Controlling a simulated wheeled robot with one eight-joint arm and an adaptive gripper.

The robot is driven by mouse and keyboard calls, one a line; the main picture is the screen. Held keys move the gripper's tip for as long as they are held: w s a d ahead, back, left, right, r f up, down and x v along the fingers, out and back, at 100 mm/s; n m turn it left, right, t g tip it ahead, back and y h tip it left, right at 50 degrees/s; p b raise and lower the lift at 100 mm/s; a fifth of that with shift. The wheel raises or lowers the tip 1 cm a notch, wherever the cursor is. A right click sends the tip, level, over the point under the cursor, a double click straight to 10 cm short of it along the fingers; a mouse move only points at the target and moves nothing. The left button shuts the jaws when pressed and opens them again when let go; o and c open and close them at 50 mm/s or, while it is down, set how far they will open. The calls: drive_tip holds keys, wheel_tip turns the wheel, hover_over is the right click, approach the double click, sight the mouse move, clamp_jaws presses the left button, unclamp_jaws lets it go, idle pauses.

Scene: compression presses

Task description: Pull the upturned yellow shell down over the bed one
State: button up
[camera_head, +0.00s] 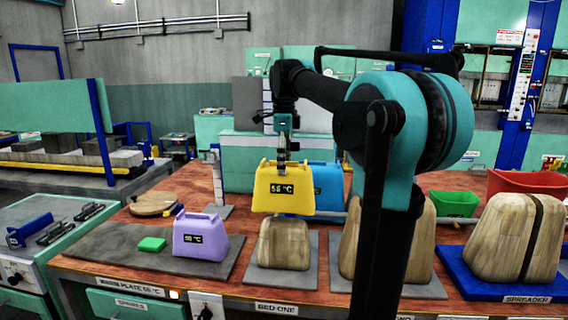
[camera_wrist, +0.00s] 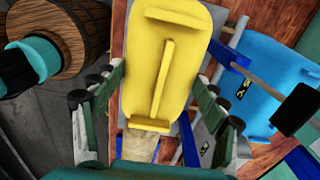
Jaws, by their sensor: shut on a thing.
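The yellow shell (camera_head: 283,188) hangs upright above the wooden block (camera_head: 284,243) on the plate labelled bed one (camera_head: 262,279). The exact finger contact is hidden.
A lilac shell (camera_head: 200,236) and a green block (camera_head: 152,244) stand on the warm plate to the left. A blue shell (camera_head: 327,188) stands behind bed one. Another wooden block (camera_head: 421,245) is to the right, partly behind my arm. A strapped block (camera_head: 515,237) sits on the blue spreader.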

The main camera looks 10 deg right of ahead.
sight(284, 220)
drive_tip(key=shift+f, duration=9.2)
drive_tip(key=o, duration=1.7)
drive_tip(key=shift+c, duration=0.2)
drive_tip(key=shift+r, duration=0.1)
wheel_tip(284, 220, up, 12)
